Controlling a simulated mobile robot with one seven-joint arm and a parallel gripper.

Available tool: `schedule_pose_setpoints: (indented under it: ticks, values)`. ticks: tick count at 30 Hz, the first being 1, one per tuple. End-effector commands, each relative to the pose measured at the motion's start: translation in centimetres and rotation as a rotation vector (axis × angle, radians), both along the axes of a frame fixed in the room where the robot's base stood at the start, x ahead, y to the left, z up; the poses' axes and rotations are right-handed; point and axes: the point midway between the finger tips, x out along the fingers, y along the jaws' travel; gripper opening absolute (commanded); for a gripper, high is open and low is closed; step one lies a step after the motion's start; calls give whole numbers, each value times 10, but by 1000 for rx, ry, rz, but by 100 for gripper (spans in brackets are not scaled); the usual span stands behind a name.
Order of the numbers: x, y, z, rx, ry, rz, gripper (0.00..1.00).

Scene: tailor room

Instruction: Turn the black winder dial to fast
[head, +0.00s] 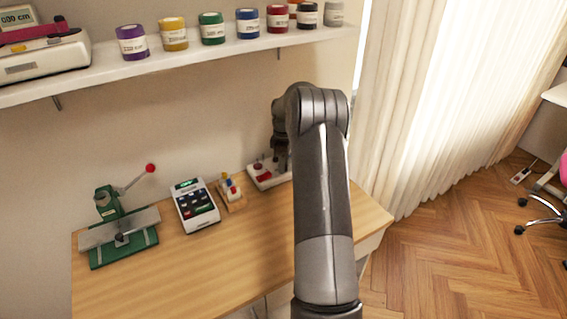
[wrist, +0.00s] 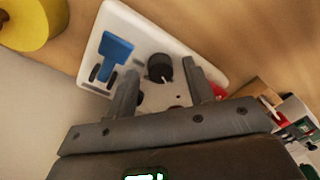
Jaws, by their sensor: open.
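The black winder dial (wrist: 159,68) is a round knob on the white winder base (wrist: 112,22), with a small pale mark on its lower side. The wrist view shows my gripper (wrist: 160,75) open, its two fingers on either side of the dial and apart from it. Contact cannot be made out. In the head view, the white winder (head: 264,183) with red parts stands at the table's back right, and my gripper (head: 281,152) is over it, partly hidden by my arm. A blue part (wrist: 116,47) and dark slots are also on the base. Any speed labels are unreadable.
A keypad device (head: 195,206), a small wooden-based item (head: 232,196) and a green press (head: 118,232) with a red-knobbed lever stand left of the winder. A yellow round object (wrist: 30,22) is near the base. A shelf (head: 230,46) with several spools is above. The table front is clear.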

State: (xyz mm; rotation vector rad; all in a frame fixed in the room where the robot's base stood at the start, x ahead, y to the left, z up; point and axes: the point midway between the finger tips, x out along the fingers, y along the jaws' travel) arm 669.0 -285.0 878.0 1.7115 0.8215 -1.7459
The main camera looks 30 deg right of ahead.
Motion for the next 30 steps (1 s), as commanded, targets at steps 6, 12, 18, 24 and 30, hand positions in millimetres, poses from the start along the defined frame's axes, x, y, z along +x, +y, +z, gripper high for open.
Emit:
schedule_pose_setpoints:
  ticks: [6,12,18,24,30]
  values:
    - [0,0,-4,1,1,0,48]
    - [0,0,-3,0,0,0,41]
    - [0,0,-3,0,0,0,25]
    - [0,0,-3,0,0,0,8]
    - [0,0,-3,-1,-1,-5,4]
